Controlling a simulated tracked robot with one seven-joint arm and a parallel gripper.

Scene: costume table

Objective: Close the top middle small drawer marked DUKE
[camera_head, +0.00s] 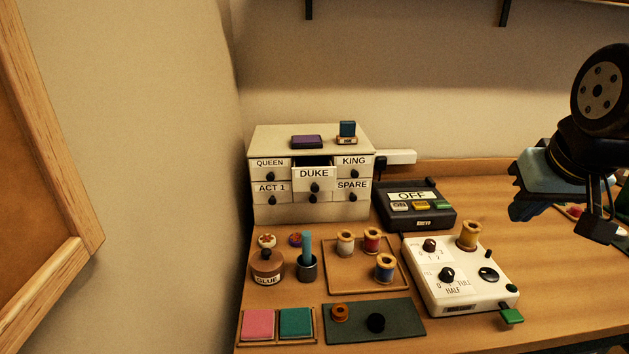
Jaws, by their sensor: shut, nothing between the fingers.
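The small white chest of drawers (312,212) stands at the back left of the table, against the wall corner. Its top middle drawer marked DUKE (314,174) is pulled out, with its dark inside showing behind the front and a black knob low on the front. The drawers marked QUEEN (269,164) and KING (354,162) on either side are shut. The DUKE front hides most of the drawer below it. My gripper (600,228) is at the right, above the table and well apart from the chest. It is shut and empty.
A purple pad (307,142) and a stamp (347,131) sit on the chest. In front are a glue pot (267,267), a dark cup (307,268) and a spool tray (341,283). A black OFF box (414,208) and a white dial box (458,279) stand to the right.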

